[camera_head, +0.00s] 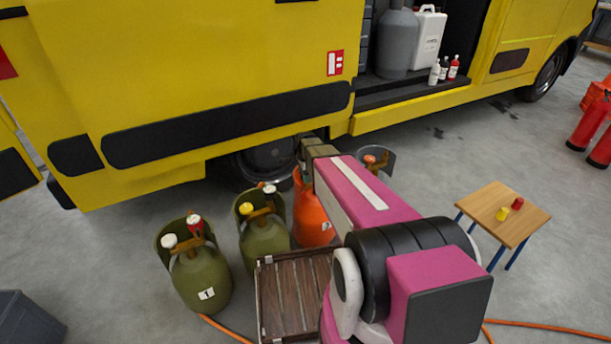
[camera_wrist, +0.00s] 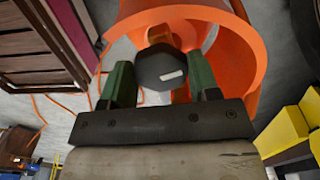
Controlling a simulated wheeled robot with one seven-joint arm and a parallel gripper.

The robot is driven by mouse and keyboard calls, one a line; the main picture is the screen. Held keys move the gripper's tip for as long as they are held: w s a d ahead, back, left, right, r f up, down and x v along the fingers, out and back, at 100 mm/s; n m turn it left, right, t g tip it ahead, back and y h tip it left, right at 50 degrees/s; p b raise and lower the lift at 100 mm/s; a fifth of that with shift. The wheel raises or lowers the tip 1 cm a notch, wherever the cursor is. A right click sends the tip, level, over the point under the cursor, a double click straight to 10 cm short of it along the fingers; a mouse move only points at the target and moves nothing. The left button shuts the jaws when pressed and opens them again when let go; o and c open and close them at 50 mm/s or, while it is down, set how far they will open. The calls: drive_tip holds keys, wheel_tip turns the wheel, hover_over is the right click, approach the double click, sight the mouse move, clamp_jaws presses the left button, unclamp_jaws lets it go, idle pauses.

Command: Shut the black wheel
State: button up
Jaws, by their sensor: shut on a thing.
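The black wheel (camera_wrist: 161,67) shows in the wrist view as a many-sided knob with a small pale label on its face. It sits inside the orange collar (camera_wrist: 236,45) of an orange cylinder. My gripper (camera_wrist: 160,82) has green fingers, one on each side of the wheel, and is shut on it. In the head view the orange cylinder (camera_head: 311,219) stands beside the yellow truck, partly behind my arm. The wheel is hidden there by my arm, and my fingers cannot be made out. How far the wheel is turned cannot be told.
Two olive cylinders (camera_head: 201,277) (camera_head: 265,236) stand left of the orange one. A slatted wooden crate (camera_head: 293,292) is in front. Another cylinder with an orange knob (camera_head: 375,160) stands behind my arm. A small table (camera_head: 490,222) is right. An orange hose (camera_head: 545,328) crosses the floor.

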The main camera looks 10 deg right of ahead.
drive_tip(key=shift+m, duration=0.6)
drive_tip(key=o, duration=0.9)
wheel_tip(320, 180, up, 11)
drive_tip(key=shift+f, duration=0.1)
idle(0.3)
